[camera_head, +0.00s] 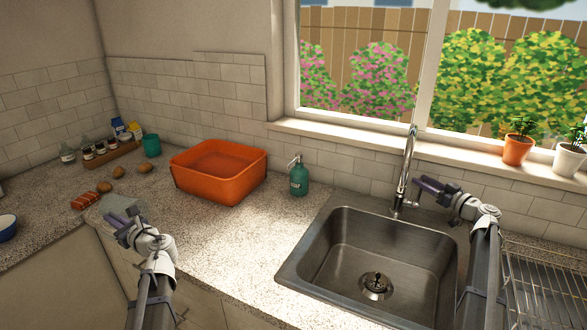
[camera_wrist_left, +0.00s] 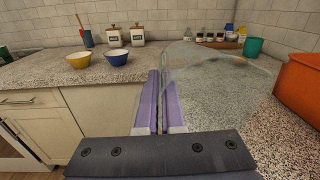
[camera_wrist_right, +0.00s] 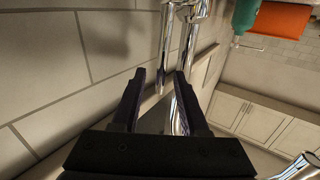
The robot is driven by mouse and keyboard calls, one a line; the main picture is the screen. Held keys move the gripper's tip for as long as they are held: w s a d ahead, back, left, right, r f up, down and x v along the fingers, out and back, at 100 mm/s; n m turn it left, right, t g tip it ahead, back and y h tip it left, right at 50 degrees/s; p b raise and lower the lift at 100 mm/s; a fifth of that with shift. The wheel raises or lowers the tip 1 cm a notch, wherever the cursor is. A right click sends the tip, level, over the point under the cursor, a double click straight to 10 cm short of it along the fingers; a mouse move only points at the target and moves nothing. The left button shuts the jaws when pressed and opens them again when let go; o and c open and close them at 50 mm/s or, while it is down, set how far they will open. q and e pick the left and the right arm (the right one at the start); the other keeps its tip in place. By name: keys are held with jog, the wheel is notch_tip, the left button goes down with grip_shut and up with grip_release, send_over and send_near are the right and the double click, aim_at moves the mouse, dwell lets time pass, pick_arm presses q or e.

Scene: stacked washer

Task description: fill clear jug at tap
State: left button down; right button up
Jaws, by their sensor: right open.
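The clear jug (camera_wrist_left: 222,85) is see-through and fills the right middle of the left wrist view. In the head view it is a faint grey shape (camera_head: 118,203) by my left gripper (camera_head: 113,219), above the counter's front edge. The left fingers (camera_wrist_left: 160,75) are nearly together at the jug's near side, apparently shut on its handle; the handle itself is hard to make out. The chrome tap (camera_head: 405,172) stands behind the steel sink (camera_head: 340,262). My right gripper (camera_head: 424,187) is open beside the tap, with chrome tap parts (camera_wrist_right: 168,60) showing between and beyond its fingers.
An orange basin (camera_head: 220,172) and a green soap bottle (camera_head: 298,178) stand on the counter left of the sink. A wire dish rack (camera_head: 540,280) is at the right. Potatoes (camera_head: 112,178), a teal cup (camera_head: 152,145) and jars are at the back left. The sink bowl looks empty.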

jog(key=shift+w+a, duration=0.1)
jog(key=shift+w, duration=0.1)
grip_shut()
dwell(0.3)
dwell(1.1)
